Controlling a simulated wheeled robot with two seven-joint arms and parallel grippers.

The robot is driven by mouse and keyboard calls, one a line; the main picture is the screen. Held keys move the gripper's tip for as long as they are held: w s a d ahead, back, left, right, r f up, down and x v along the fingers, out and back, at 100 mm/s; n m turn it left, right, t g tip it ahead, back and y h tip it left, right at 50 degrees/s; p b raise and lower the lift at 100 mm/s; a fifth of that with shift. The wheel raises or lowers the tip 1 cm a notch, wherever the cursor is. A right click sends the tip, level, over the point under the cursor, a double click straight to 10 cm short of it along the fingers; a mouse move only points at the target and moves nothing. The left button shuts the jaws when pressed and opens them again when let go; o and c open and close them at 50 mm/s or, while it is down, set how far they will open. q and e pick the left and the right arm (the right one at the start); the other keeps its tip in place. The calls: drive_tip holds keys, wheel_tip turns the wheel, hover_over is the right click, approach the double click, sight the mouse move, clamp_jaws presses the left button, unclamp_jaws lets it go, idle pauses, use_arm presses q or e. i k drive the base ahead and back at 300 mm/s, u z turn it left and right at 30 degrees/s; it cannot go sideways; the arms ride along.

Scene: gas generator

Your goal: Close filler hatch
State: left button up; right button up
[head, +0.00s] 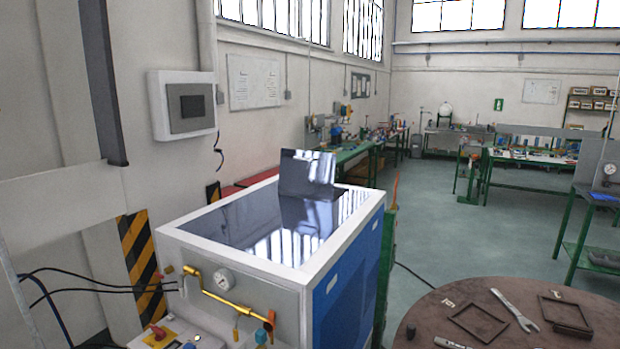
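The gas generator (345,279) is a blue and white box standing in the middle of the view. Its top is a dark, glossy panel (240,222) inside a white rim. The filler hatch (307,174) is a small dark, reflective flap standing upright near the far end of that top, so it is open. The opening by its foot is hard to tell from the reflections. Neither of my grippers shows in the head view.
A gauge (223,280) and a yellow pipe (228,299) stick out from the generator's front. A round brown table (500,290) with a wrench (514,311) and square frames stands at right. A wall box (183,104) hangs at left. Green floor (440,215) is clear behind the table.

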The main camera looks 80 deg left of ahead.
sight(308, 174)
drive_tip(key=u, duration=2.25)
